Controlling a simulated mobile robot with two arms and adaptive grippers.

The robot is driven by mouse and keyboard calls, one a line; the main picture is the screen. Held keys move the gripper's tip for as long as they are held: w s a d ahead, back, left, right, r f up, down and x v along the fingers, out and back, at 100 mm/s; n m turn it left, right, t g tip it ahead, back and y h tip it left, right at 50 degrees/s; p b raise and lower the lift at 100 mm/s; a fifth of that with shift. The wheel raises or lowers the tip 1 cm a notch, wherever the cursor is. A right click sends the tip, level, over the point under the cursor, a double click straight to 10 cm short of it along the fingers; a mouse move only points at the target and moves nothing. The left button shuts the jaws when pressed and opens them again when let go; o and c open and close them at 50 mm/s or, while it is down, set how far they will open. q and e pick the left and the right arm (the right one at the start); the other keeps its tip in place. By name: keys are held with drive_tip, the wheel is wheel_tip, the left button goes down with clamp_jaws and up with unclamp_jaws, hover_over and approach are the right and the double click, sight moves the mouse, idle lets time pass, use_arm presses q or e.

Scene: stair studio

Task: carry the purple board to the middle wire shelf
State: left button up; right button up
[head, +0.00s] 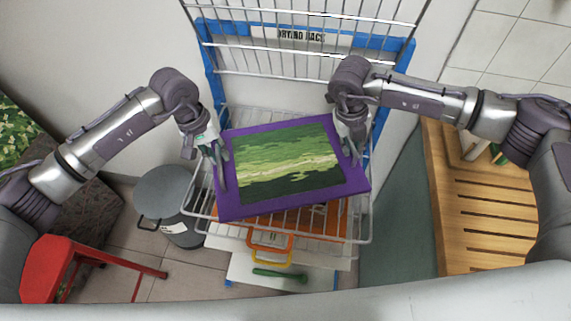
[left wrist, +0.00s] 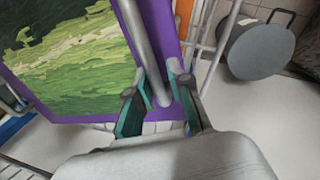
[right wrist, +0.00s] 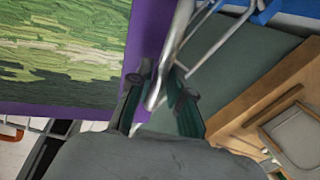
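The purple board (head: 350,187) carries a green landscape picture and lies flat or nearly so over a wire shelf (head: 300,237) of the drying rack. I cannot tell whether it touches the wires. My left gripper (head: 217,160) is at its left edge, with the fingers closed around a grey bar (left wrist: 146,50) along that side in the left wrist view. My right gripper (head: 352,150) is at its right edge, closed around a similar bar (right wrist: 178,40) in the right wrist view. The board hides most of the shelf below.
The blue rack frame (head: 400,60) and an upper wire shelf (head: 300,62) rise behind. Lower down are an orange panel and a green-handled tool (head: 280,274). A grey bin (head: 172,195) and red stool (head: 75,255) stand left, a slatted wooden bench (head: 480,215) right.

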use_arm(q)
drive_tip(key=shift+o, duration=0.9)
use_arm(e)
drive_tip(key=shift+o, duration=0.9)
drive_tip(key=shift+a+r, duration=0.1)
drive_tip(key=shift+r, duration=0.1)
use_arm(q)
wheel_tip(320, 180, up, 12)
drive_tip(key=a, duration=0.2)
drive_tip(key=shift+s, duration=0.15)
use_arm(e)
drive_tip(key=v, duration=1.1)
drive_tip(key=shift+r, duration=0.4)
use_arm(q)
drive_tip(key=shift+a+f, duration=0.1)
use_arm(e)
drive_tip(key=shift+f, duration=0.1)
